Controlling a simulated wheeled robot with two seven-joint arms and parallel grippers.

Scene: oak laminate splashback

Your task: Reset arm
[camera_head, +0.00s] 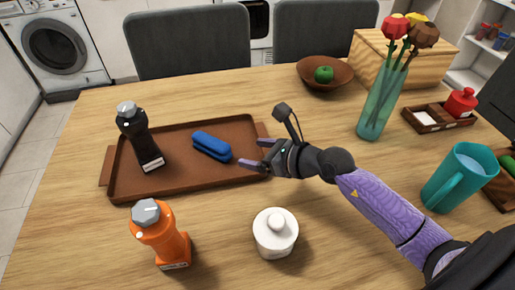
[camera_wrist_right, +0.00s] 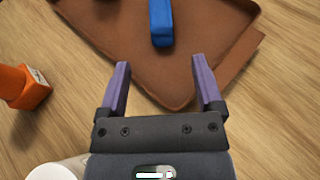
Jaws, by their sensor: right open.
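My right gripper (camera_head: 247,156) is open and empty over the right end of the brown tray (camera_head: 187,182). In the right wrist view its two purple fingers (camera_wrist_right: 162,82) stand apart with nothing between them, near the tray's edge (camera_wrist_right: 236,55). A blue oblong object (camera_head: 211,145) lies on the tray, to the left of the gripper; it also shows beyond the fingers in the wrist view (camera_wrist_right: 160,22). A black bottle-like grinder (camera_head: 140,138) stands on the tray's left part. My left gripper is not in view.
An orange grinder (camera_head: 163,238) and a white lidded jar (camera_head: 275,233) stand in front of the tray. A glass vase with flowers (camera_head: 378,105), a teal pitcher (camera_head: 458,176) and a wooden bowl with a green apple (camera_head: 306,76) stand right and behind. Two grey chairs (camera_head: 187,42) line the far edge.

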